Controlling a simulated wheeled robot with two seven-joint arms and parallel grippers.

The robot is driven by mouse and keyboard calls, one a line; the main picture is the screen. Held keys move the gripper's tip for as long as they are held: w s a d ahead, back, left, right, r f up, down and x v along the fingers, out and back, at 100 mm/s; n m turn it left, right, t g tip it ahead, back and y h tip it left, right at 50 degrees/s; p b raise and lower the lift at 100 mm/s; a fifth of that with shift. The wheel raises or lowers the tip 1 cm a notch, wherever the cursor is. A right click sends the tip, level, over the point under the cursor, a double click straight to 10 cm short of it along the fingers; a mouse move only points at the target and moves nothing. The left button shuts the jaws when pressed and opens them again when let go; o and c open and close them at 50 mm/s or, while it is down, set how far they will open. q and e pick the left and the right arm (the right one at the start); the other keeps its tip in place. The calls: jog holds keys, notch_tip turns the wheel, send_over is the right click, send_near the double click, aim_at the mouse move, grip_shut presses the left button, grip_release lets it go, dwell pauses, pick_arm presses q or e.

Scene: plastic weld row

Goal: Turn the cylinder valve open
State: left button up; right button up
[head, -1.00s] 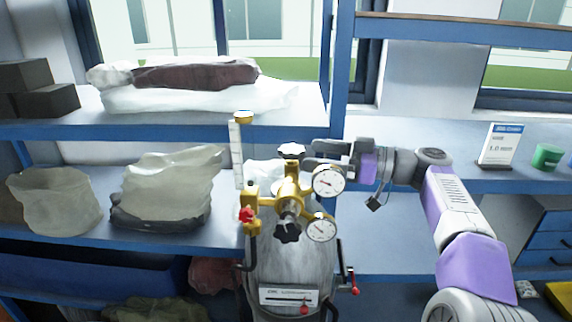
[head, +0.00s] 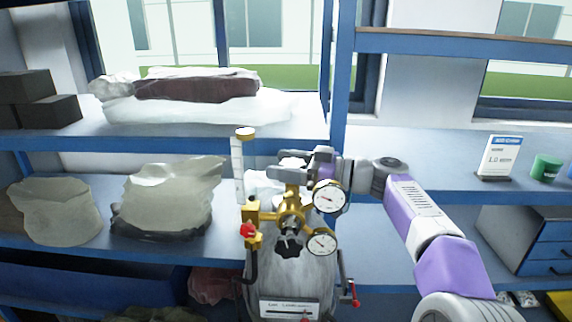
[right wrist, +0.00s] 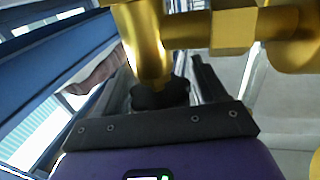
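The grey gas cylinder (head: 285,265) stands upright with a brass regulator and two round gauges, an upper one (head: 329,196) and a lower one (head: 321,243). My right gripper (head: 292,159) reaches in from the right at the top of the brass valve and covers the black valve knob in the head view. In the right wrist view the dark knob (right wrist: 160,94) shows between my two fingers, below the brass body (right wrist: 190,30). The fingers are apart around it; contact is not clear. A second black knob (head: 289,248) sits on the regulator front. My left gripper is out of view.
A clear flow tube (head: 238,170) and a red knob (head: 247,230) stand left of the valve. Shelves with filled bags (head: 165,200) lie behind on the left. A sign (head: 498,157) and a green pot (head: 545,167) stand on the right shelf.

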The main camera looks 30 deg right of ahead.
jog(key=c, duration=0.7)
jog(key=shift+n+g+y, duration=0.6)
jog(key=shift+y, duration=0.1)
jog(key=shift+a+n+g+y, duration=0.1)
jog(key=shift+n+g+y, duration=0.5)
jog(key=shift+g, duration=0.2)
jog(key=shift+s+a+n+g+y+p, duration=0.15)
jog(key=shift+n+g+y+p, duration=0.7)
jog(key=shift+g, duration=0.45)
jog(key=shift+s+d+n+g+y+p, duration=0.15)
jog(key=shift+n+g+y+p, duration=0.4)
jog(key=shift+n+g+p, duration=0.6)
jog(key=shift+a+g, duration=0.1)
jog(key=shift+g, duration=0.15)
jog(key=o, duration=1)
